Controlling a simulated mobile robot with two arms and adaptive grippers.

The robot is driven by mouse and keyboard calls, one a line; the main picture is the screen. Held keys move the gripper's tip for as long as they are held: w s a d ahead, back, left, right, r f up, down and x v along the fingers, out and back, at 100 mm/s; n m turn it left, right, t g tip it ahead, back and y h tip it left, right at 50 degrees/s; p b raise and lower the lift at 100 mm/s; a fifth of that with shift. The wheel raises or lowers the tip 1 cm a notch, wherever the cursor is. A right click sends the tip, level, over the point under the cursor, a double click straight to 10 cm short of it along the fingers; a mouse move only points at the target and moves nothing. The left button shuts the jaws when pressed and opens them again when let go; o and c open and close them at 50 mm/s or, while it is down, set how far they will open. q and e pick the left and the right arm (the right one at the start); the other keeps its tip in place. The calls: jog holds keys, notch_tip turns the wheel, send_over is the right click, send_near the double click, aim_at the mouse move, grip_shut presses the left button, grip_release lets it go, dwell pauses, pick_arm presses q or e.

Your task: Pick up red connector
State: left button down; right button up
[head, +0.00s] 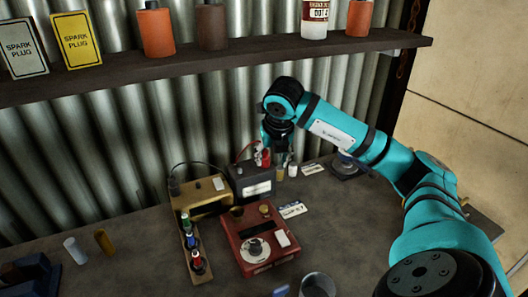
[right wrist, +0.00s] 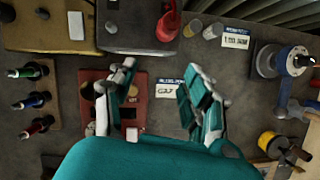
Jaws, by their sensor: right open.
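A small red connector (head: 197,261) with a dark body stands at the near end of a narrow wooden rack (head: 183,228). Blue and green connectors stand farther along the same rack. My left gripper is out of view.
A red box with a dial (head: 262,255) stands right of the rack. A tan box (head: 212,190) and a dark battery-like box (head: 240,178) with a red-topped post are behind. A shelf (head: 220,60) overhangs the back. Bench left of the rack is mostly clear.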

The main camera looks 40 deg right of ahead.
aim_at(265, 151)
jog(key=w, duration=0.1)
jog(key=w+d, duration=0.1)
jog(key=w+p, duration=0.1)
jog(key=shift+d, duration=0.25)
jog(key=shift+w+d+r+p, duration=0.1)
jog(key=shift+w+d+p, duration=0.2)
jog(key=shift+w, duration=0.25)
jog(key=shift+w+d+r+p, duration=0.1)
jog(key=shift+w+d+p, duration=0.2)
jog(key=shift+w, duration=0.2)
jog(key=x, duration=0.2)
jog(key=shift+w+f, duration=0.1)
jog(key=shift+f, duration=0.3)
jog(key=shift+w+d+f, duration=0.1)
jog(key=shift+d+f, duration=0.05)
jog(key=shift+f, duration=0.25)
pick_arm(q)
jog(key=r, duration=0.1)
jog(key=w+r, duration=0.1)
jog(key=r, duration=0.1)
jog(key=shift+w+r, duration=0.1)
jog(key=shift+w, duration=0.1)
